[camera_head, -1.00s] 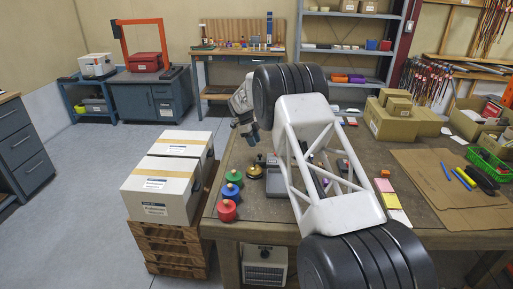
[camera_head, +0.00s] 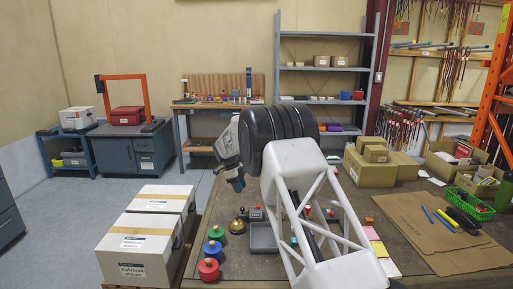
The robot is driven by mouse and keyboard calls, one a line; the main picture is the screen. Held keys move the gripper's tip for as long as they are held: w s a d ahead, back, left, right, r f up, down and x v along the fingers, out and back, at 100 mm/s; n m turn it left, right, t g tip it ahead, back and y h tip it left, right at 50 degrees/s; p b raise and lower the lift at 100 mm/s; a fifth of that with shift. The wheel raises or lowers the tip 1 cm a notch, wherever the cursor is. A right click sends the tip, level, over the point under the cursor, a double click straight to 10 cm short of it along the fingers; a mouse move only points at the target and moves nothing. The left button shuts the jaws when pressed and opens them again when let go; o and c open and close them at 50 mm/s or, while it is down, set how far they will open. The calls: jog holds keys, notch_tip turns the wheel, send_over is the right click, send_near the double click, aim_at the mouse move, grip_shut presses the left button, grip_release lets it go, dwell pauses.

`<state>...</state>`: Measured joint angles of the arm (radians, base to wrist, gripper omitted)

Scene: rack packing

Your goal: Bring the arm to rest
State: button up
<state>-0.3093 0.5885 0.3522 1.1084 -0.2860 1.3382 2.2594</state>
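My arm, white lattice with black ribbed joints, reaches over the workbench (camera_head: 440,268) in the head view. My gripper (camera_head: 238,186) hangs at the left of the arm, pointing down, above a small brass-coloured weight (camera_head: 237,227) and apart from it. The fingers are small and dark, and I cannot tell whether they are open or shut. Nothing clearly shows held in them. Green (camera_head: 215,232), blue (camera_head: 212,249) and red (camera_head: 208,269) round knobbed pieces stand in a row on the bench's left side. A grey tray (camera_head: 262,238) lies beside the brass weight, partly hidden by my arm.
White cartons (camera_head: 137,249) stand left of the bench. Brown boxes (camera_head: 369,170), a green basket (camera_head: 470,199) and flat cardboard (camera_head: 437,228) lie on the bench's right. A grey shelf (camera_head: 322,68) and a back bench (camera_head: 215,106) stand behind. Floor at left is clear.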

jog(key=s+d+r+n+y, duration=0.1)
jog(key=s+d+r+n, duration=0.2)
jog(key=s+d+r, duration=0.3)
jog(key=s+d+r+n, duration=0.2)
jog(key=s+d+r, duration=0.2)
jog(key=s+r, duration=0.4)
jog(key=s+d+r+n+t+y, duration=0.1)
jog(key=s+d+r+n, duration=0.3)
jog(key=s, duration=0.5)
jog(key=s+d+r+n+t, duration=0.1)
jog(key=s+d+r+n, duration=0.1)
jog(key=s+d+r, duration=0.5)
jog(key=s+d+f+n, duration=0.2)
jog(key=s+n, duration=0.1)
jog(key=s, duration=1)
jog(key=s+d+f+n+t+y, duration=0.1)
jog(key=s+d+f+n, duration=0.1)
jog(key=s, duration=1.1)
jog(key=s+d+f+n+t, duration=0.1)
jog(key=s+n, duration=0.4)
jog(key=s, duration=0.8)
jog(key=shift+s+d+f+y, duration=0.4)
jog(key=shift+d+f, duration=0.1)
jog(key=shift+f, duration=0.3)
